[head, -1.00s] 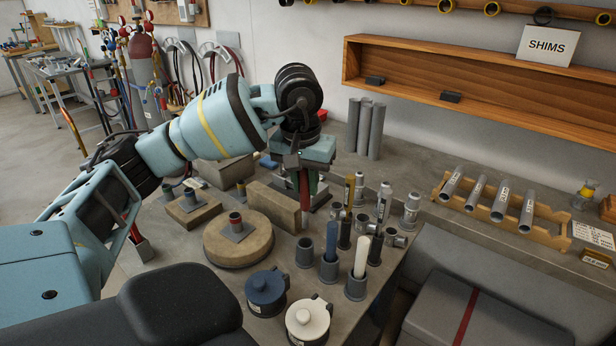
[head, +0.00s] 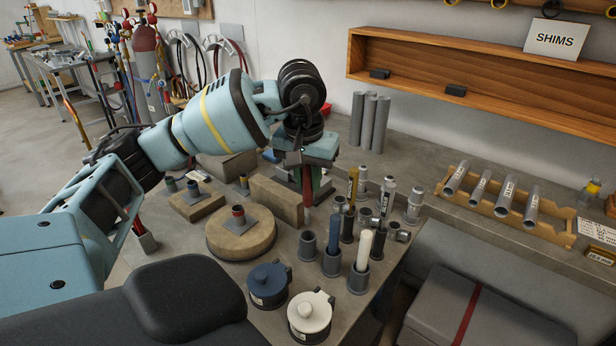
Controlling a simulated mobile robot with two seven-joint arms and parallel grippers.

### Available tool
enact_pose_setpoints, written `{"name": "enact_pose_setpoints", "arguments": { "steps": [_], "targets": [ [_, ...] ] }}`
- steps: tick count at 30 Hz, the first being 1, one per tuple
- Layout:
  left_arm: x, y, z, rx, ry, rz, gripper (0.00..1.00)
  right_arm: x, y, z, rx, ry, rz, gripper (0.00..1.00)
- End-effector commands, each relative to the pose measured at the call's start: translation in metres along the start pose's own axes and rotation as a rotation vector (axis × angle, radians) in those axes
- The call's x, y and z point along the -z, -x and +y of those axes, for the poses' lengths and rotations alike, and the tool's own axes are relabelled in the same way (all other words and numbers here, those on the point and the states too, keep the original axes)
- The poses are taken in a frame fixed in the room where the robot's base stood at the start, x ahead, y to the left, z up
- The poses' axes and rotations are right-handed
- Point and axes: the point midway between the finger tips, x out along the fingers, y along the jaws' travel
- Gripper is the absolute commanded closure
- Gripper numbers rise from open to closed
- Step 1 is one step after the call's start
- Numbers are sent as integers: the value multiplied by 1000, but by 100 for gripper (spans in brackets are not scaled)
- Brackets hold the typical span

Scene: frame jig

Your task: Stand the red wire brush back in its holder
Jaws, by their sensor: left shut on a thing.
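My left gripper (head: 306,168) points down above the bench behind the row of holders. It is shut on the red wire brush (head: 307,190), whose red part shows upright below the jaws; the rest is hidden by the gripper. A grey cup-shaped holder (head: 308,245) stands empty in front of and below the brush. Beside it, one holder (head: 331,264) has a blue-handled brush (head: 333,236) and another (head: 358,279) has a white-handled one (head: 363,250). The brush is apart from the empty holder. My right gripper is not in view.
A round wooden block (head: 241,240) and a rectangular block (head: 276,202) lie left of the holders. Blue (head: 268,284) and white (head: 310,315) lidded pots stand in front. Several markers and tubes crowd the right side. A tube rack (head: 500,205) is farther right.

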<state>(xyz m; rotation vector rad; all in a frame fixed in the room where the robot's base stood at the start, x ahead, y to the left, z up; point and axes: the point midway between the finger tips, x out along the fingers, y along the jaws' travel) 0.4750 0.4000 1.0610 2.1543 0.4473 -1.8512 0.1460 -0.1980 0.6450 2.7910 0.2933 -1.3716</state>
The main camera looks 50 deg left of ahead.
Motion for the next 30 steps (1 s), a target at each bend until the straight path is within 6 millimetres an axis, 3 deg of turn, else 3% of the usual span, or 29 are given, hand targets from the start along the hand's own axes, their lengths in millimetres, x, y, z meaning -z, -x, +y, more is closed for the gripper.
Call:
{"name": "enact_pose_setpoints", "arguments": {
  "steps": [18, 30],
  "targets": [
    [0, -2, 0, 0, 0, 0, 100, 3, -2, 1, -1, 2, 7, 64],
    [-3, -19, 0, 1, 0, -3, 100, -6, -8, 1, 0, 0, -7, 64]
  ]
}}
